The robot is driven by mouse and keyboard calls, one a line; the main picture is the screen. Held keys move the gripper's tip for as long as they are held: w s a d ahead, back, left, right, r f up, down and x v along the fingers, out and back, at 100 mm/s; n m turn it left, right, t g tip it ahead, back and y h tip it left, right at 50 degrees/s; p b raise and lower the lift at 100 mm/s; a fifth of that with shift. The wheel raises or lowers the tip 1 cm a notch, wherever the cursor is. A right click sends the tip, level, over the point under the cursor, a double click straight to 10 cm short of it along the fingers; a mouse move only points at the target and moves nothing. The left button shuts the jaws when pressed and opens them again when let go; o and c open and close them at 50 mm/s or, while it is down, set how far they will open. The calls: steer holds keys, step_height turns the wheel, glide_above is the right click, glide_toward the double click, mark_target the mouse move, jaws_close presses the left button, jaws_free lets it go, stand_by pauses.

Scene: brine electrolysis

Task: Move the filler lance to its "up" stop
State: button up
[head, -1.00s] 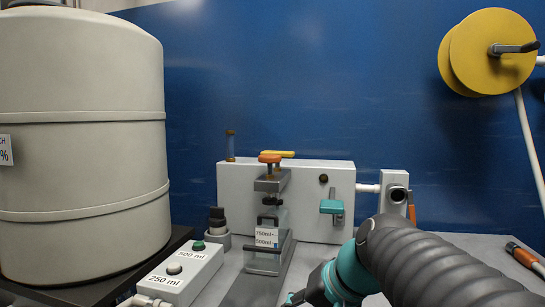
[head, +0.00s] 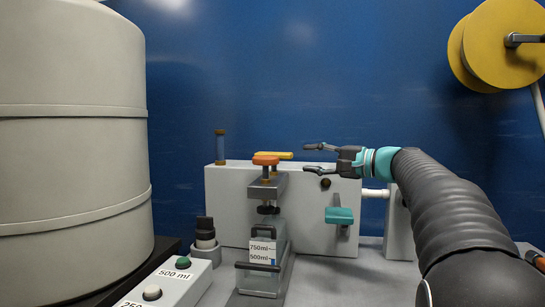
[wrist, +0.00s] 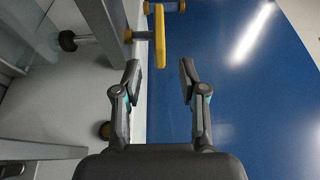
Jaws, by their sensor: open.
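The filler lance shows in the head view by its orange T-shaped handle (head: 265,160), low over the top of a grey bracket (head: 267,186) above a clear bottle (head: 262,255). Its lower end is hard to make out at the bottle neck. My gripper (head: 313,160) is open and empty, level with the handle and to its right, apart from it. In the wrist view the open fingers (wrist: 159,75) point toward a yellow bar (wrist: 160,38) on a stem, just beyond the fingertips. I cannot tell whether this bar is the lance handle or the lever behind it.
A yellow lever (head: 284,155) lies just behind the orange handle, over a white box (head: 230,205). The box carries a teal handle (head: 340,215) and a brown knob (head: 325,183). A button box (head: 172,283) stands front left beside a large tank (head: 70,160).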

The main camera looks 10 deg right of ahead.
steer(key=p+x, duration=0.1)
steer(key=x, duration=1)
steer(key=shift+w+a+f+p, duration=0.1)
steer(key=shift+w+a+p, duration=0.15)
steer(key=shift+a+p, duration=0.05)
jaws_close()
